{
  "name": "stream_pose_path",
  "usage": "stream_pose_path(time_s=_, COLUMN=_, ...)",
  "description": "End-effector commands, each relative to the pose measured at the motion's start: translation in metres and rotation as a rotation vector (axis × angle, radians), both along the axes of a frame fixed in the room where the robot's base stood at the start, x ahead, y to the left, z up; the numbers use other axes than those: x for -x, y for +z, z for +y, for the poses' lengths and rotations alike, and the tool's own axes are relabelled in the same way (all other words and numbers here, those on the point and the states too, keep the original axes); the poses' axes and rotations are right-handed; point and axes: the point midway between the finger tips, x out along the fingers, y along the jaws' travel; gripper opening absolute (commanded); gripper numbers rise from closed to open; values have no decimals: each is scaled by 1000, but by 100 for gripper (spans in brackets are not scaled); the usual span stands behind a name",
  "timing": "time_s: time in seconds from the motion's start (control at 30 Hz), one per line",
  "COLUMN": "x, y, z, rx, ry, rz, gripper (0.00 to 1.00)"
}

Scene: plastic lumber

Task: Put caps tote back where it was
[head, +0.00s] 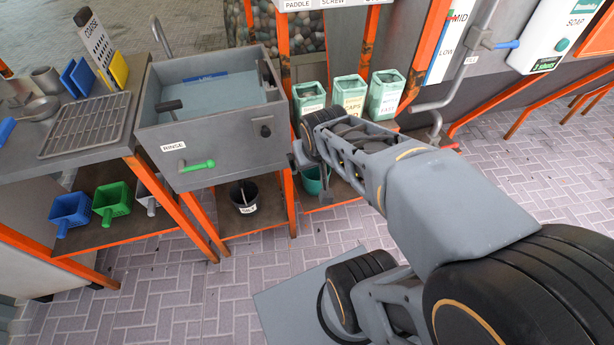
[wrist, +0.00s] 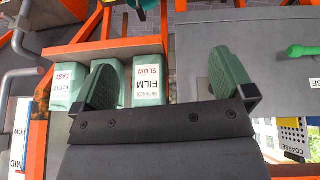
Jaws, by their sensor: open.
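The caps tote (head: 351,92) is a pale green open-topped box with a white CAPS label. In the head view it stands in the middle of a row of three similar totes, between the film tote (head: 308,98) and the bottle tote (head: 386,93). In the wrist view, which looks upside down, the film tote (wrist: 147,85) appears between the fingers. The left finger largely covers the caps tote there. The bottle tote (wrist: 70,80) is farther left.
A grey rinse sink (head: 210,135) with a green valve handle stands left of the totes. Orange posts (head: 284,60) frame the rack. A black bin (head: 244,196) sits on the low shelf below the sink. Paved floor (head: 180,300) is open in front.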

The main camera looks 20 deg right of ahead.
Motion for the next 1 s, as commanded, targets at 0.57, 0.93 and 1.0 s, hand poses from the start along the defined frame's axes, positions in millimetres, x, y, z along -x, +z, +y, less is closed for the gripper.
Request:
stream_pose_path(time_s=0.57, x=46, y=2, z=41, rx=-80, ry=95, rz=190, gripper=100)
stream_pose_path(time_s=0.93, x=34, y=90, z=54, rx=-91, ry=141, rz=116, gripper=100)
stream_pose_path(time_s=1.0, x=30, y=113, z=58, rx=-93, ry=156, rz=91, gripper=100)
